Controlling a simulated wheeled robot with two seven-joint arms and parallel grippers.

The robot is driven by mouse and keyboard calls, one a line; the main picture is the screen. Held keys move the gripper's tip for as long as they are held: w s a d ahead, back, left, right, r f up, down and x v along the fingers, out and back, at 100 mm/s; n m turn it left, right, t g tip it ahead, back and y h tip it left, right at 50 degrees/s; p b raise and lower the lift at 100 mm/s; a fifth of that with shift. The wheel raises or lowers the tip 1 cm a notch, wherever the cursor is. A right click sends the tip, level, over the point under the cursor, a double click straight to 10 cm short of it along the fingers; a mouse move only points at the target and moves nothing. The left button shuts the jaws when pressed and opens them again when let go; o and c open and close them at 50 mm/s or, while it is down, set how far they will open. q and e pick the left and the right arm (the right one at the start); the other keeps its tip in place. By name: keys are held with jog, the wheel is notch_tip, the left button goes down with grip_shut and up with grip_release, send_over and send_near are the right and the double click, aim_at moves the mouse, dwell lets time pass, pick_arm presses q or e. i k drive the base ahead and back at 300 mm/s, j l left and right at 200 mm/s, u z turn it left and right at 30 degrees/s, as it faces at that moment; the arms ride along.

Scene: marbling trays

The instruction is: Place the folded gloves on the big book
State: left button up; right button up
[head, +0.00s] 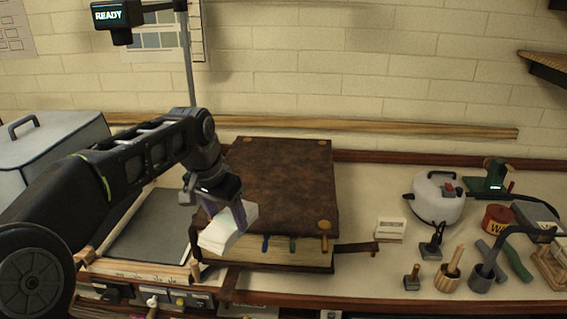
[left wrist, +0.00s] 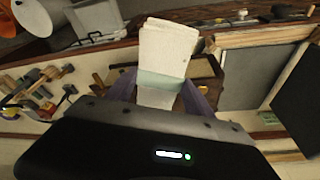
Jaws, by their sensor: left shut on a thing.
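The big book (head: 285,185) is a thick brown leather-bound volume lying flat on the bench, with coloured ribbon markers at its front edge. The folded gloves (head: 229,229) are a pale, off-white bundle. My left gripper (head: 226,212) is shut on the folded gloves at the book's front left corner; they overlap the book's edge in the head view, and I cannot tell if they touch it. In the left wrist view the gloves (left wrist: 165,60) stick out between the purple fingers, with the brown book (left wrist: 205,72) partly hidden behind them. My right gripper is not in view.
A grey shallow tray (head: 150,228) lies left of the book, and a pale lidded box (head: 60,145) stands behind it. A white kettle-like tank (head: 437,198), stamps and tools crowd the right side. A small card block (head: 390,229) lies right of the book.

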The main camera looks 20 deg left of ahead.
aim_at(286, 193)
jog(key=i, duration=1.05)
